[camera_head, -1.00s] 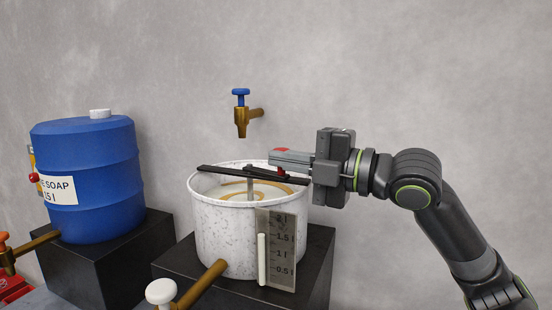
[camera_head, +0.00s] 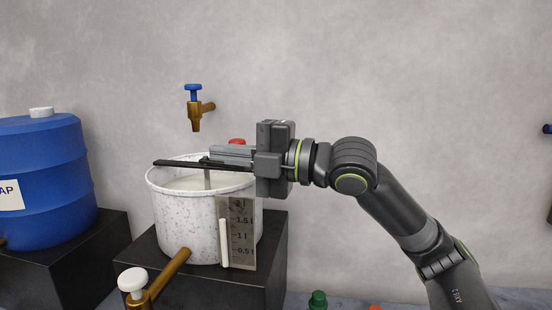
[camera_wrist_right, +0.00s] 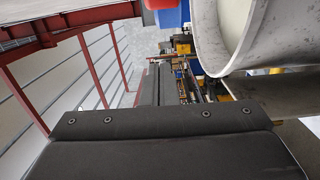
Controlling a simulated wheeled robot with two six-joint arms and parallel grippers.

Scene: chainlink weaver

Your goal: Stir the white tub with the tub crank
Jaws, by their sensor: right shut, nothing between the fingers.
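The white speckled tub (camera_head: 185,215) stands on a dark block, with pale liquid inside. A dark bar (camera_head: 175,163) lies across its top. A grey upright shaft (camera_head: 207,178) goes down into the liquid. A red knob (camera_head: 237,142), seemingly the tub crank's handle, shows just behind my right gripper (camera_head: 213,153). That gripper is shut and empty, its fingers reaching left over the tub's rim and hiding most of the crank. I cannot tell whether they touch the crank. The right wrist view shows the tub's wall (camera_wrist_right: 210,45) beside the dark fingers (camera_wrist_right: 160,85). My left gripper is out of view.
A brass tap with a blue handle (camera_head: 193,105) is on the wall above the tub. A brass outlet with a white knob (camera_head: 132,280) sticks out in front. A blue soap barrel (camera_head: 45,185) stands on a dark block (camera_head: 85,240) at left.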

